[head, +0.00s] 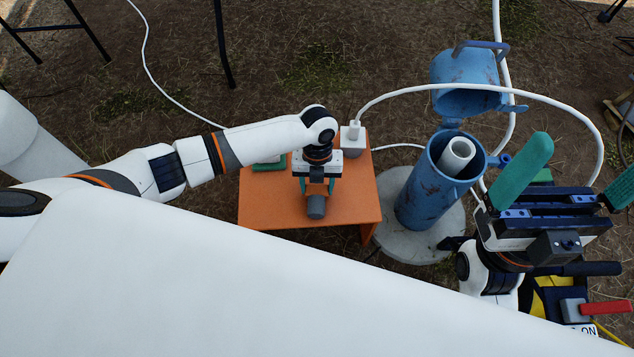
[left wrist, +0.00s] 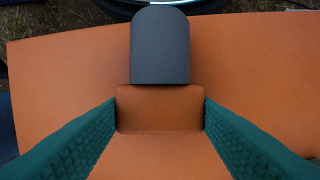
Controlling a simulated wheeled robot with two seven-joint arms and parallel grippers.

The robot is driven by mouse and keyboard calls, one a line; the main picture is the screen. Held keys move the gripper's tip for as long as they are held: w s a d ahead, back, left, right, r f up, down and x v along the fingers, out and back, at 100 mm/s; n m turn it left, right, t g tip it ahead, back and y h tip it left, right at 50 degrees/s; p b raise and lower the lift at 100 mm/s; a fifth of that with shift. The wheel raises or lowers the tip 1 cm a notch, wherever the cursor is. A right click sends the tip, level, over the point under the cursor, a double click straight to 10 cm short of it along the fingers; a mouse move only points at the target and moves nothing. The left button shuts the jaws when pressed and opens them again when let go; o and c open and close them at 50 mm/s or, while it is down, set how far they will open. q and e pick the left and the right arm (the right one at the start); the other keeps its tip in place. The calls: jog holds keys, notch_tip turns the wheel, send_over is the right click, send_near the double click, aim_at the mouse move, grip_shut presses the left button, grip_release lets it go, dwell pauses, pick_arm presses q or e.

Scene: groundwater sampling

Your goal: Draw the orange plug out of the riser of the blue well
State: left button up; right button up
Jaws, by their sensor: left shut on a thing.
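The blue well (head: 424,205) stands at centre right in the head view, its cap (head: 466,66) swung open. The white riser (head: 457,152) inside it shows an open mouth with no plug in it. My left gripper (head: 317,188) is over the orange table, left of the well. Its green fingers are shut on the orange plug (left wrist: 160,108), which has a dark grey round body (left wrist: 160,45) pointing away from the gripper. That body also shows in the head view (head: 316,207). I cannot tell whether the plug touches the table. My right gripper (head: 582,165) is wide open and empty, right of the well.
The orange table (head: 262,205) also bears a white device (head: 353,142) with a white hose and a green item (head: 268,164). The well stands on a round concrete pad (head: 392,225). A red lever (head: 606,308) is at lower right.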

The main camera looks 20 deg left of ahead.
pick_arm(q)
jog(key=shift+f, duration=0.25)
jog(key=shift+c, duration=0.4)
jog(key=shift+s+f, duration=0.15)
jog(key=shift+f, duration=0.15)
jog(key=shift+c, duration=1.3)
jog(key=o, duration=1.3)
jog(key=shift+r, duration=0.1)
